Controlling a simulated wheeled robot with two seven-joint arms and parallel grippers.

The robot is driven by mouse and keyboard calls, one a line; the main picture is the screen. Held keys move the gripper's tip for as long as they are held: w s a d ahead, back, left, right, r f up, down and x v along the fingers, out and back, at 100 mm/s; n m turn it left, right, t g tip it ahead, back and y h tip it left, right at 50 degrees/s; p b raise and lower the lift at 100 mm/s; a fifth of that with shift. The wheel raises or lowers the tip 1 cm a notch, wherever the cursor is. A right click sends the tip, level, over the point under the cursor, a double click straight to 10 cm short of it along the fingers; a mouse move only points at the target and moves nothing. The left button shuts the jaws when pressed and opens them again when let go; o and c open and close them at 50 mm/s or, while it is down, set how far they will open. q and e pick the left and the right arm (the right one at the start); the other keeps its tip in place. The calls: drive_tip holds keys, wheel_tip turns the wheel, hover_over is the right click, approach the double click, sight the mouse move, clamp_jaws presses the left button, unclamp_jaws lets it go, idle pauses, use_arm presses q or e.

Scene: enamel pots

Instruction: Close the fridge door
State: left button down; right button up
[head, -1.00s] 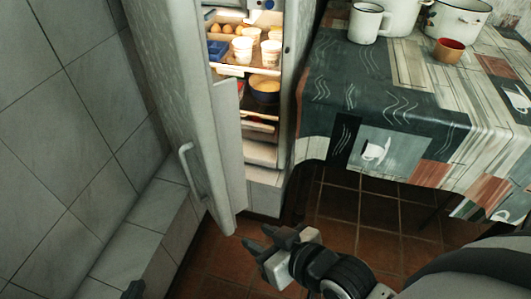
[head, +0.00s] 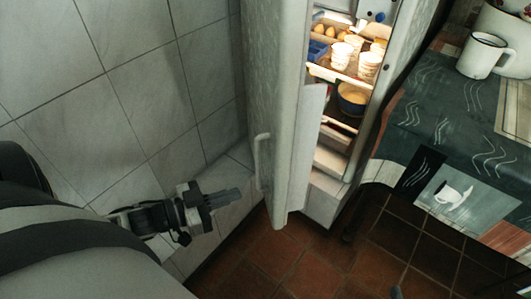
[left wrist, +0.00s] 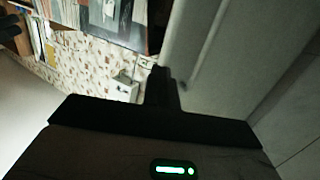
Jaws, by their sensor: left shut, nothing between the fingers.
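The fridge door (head: 290,120) stands open, edge toward me, with its pale handle (head: 262,162) on the left side. The lit fridge (head: 325,200) shows behind it, to the right. My left gripper (head: 228,196) is shut and empty, left of the handle and apart from it in the head view. In the left wrist view, the shut fingers (left wrist: 160,74) point up toward the pale door (left wrist: 215,60), with no clear contact. A small dark tip at the bottom edge of the head view seems to be my right gripper (head: 397,292); its fingers are not clear.
White cups (head: 368,64), eggs and a yellow-brown bowl (head: 352,98) sit on the fridge shelves. A table with a patterned cloth (head: 450,120) and a white mug (head: 484,55) stands at the right. A tiled wall (head: 150,90) and ledge bound the left. The floor (head: 290,255) below the door is clear.

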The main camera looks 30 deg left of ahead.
use_arm(q)
drive_tip(key=a+r+m+g+h, duration=0.1)
drive_tip(key=a+r+m+h, duration=0.3)
drive_tip(key=a, duration=0.3)
drive_tip(key=n+b, duration=0.1)
drive_tip(key=b, duration=0.1)
approach(276, 155)
drive_tip(key=x, duration=0.6)
drive_tip(key=shift+w+a+f, duration=0.2)
drive_tip(key=shift+w+d, duration=0.3)
use_arm(e)
drive_tip(key=shift+g, duration=0.4)
drive_tip(key=f, duration=0.4)
drive_tip(key=shift+a, duration=0.3)
